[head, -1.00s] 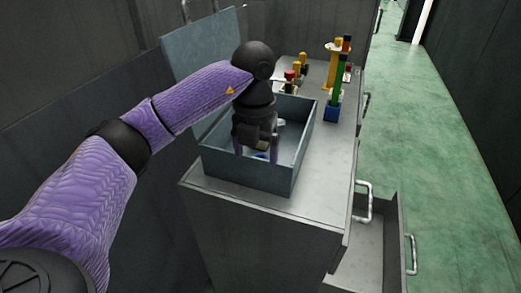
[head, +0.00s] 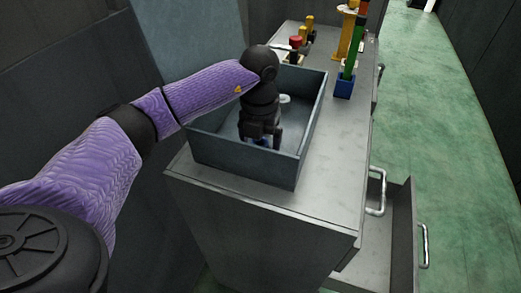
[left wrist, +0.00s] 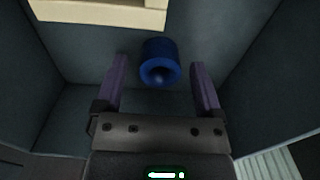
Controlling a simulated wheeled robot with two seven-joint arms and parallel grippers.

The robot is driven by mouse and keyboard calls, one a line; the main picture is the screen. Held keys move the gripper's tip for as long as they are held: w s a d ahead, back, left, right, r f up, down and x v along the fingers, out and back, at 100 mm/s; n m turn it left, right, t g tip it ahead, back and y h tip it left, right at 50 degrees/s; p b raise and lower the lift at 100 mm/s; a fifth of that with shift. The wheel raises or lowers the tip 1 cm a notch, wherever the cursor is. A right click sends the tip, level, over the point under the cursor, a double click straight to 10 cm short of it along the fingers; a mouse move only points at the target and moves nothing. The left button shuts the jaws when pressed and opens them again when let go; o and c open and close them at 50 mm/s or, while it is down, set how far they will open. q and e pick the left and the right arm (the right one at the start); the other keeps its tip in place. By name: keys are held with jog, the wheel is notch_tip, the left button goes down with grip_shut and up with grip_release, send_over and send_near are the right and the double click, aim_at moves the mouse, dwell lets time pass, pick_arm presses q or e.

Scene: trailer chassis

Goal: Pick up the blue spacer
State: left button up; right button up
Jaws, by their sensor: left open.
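The blue spacer (left wrist: 159,62) is a short round flanged piece with a hole, lying in the grey open box (head: 311,118). In the head view only a bit of blue (head: 262,141) shows beneath my gripper. My left gripper (head: 262,143) reaches down into the box. In the left wrist view its two fingers (left wrist: 161,88) are spread open, and the spacer appears between and just beyond their tips. I cannot tell whether either finger touches it. My right gripper is not in view.
The box walls surround my left gripper closely. A cream block (left wrist: 105,10) lies near the spacer. Behind the box on the cabinet top (head: 345,127) stand a blue-based green post (head: 350,70) and several coloured pieces. An open drawer (head: 388,235) juts out at right.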

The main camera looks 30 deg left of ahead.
pick_arm(q)
jog(key=shift+r, duration=0.1)
jog(key=shift+c, duration=0.3)
grip_shut()
